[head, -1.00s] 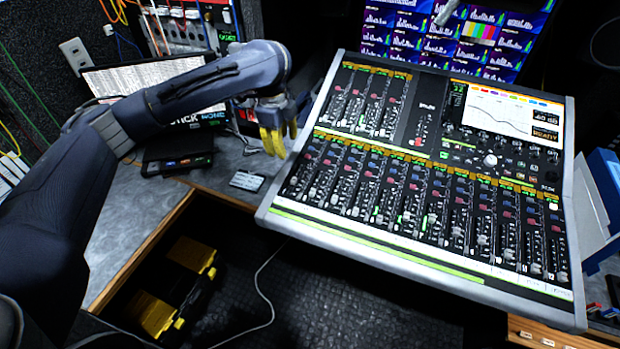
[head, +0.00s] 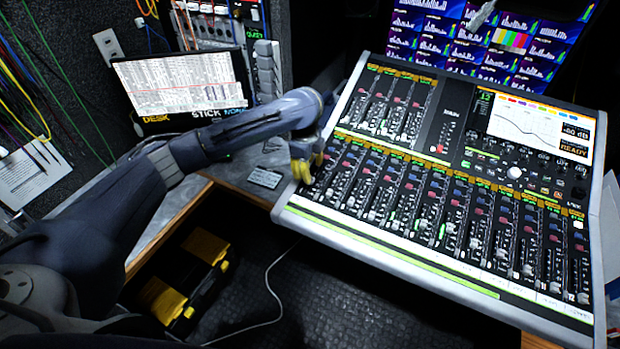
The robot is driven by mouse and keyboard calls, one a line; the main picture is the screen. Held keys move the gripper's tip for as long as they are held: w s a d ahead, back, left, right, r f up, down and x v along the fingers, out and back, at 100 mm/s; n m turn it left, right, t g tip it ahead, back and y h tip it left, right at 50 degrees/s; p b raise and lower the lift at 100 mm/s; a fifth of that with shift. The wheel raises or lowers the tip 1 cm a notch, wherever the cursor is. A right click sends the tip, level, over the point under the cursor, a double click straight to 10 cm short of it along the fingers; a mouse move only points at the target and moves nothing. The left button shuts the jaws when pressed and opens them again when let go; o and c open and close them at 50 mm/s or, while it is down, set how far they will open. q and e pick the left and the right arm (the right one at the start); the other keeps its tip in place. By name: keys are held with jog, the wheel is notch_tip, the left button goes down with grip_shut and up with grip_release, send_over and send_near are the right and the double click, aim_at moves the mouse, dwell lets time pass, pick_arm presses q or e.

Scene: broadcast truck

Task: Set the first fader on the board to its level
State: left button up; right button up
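The mixing board (head: 400,255) is a tilted silver-framed console, with a long lower row of fader strips and a shorter upper row at left. The first fader strip (head: 313,194) is at the lower row's left end; its cap is too small and partly covered to make out.
A laptop (head: 180,85) stands on the desk at left, behind my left arm. A small card (head: 264,178) lies on the grey desk beside the board. A black and yellow case (head: 190,275) sits below in the recess. Monitors (head: 455,45) stand behind the board.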

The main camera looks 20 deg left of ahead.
pick_arm(q)
jog(key=shift+w+f, duration=0.2)
jog(key=shift+f, duration=1.1)
jog(key=shift+w+f, duration=0.2)
jog(key=shift+f, duration=1.1)
grip_shut()
